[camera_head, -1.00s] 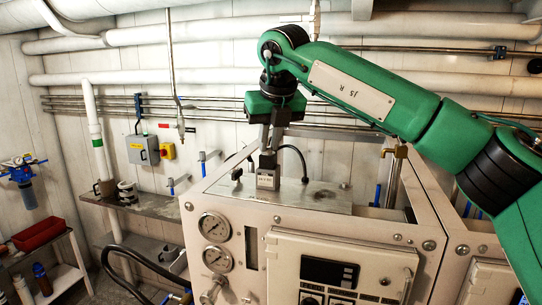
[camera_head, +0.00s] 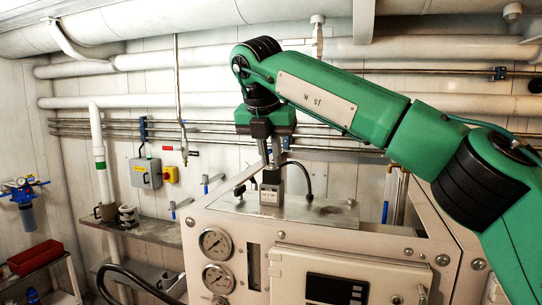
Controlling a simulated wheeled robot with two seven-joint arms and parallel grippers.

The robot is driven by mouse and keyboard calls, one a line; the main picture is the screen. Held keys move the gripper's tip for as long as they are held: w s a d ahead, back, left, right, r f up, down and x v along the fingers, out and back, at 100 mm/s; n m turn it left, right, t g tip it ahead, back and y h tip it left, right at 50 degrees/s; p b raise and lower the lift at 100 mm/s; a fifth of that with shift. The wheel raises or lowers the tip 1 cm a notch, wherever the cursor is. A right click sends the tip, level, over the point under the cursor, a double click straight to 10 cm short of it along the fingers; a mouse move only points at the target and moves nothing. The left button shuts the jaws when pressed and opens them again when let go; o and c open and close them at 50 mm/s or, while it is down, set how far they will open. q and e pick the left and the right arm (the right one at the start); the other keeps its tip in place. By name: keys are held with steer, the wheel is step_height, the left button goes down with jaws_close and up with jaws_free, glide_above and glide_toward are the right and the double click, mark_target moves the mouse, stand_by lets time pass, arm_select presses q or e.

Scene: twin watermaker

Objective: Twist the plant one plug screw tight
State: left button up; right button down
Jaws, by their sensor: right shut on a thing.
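The plant one plug (camera_head: 270,193) is a small grey block with a label on its front. It stands upright on the metal top plate (camera_head: 318,210) of the front machine cabinet. A dark part shows at its top. My right gripper (camera_head: 271,163) points straight down over the plug, its two narrow fingers shut at the plug's upper end. The screw itself is too small or hidden between the fingers to make out. My left gripper is not in view.
A black cable (camera_head: 308,178) arches up just right of the plug. A small dark lever (camera_head: 240,191) stands left of it. Gauges (camera_head: 215,243) and a control box (camera_head: 345,275) are on the cabinet front. Pipes (camera_head: 200,103) run along the wall behind.

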stand_by(0.4)
steer(key=c, duration=1.4)
jaws_free()
steer(key=shift+r, duration=0.1)
steer(key=v, duration=1.3)
steer(key=shift+r+b, duration=0.3)
steer(key=shift+a, duration=0.15)
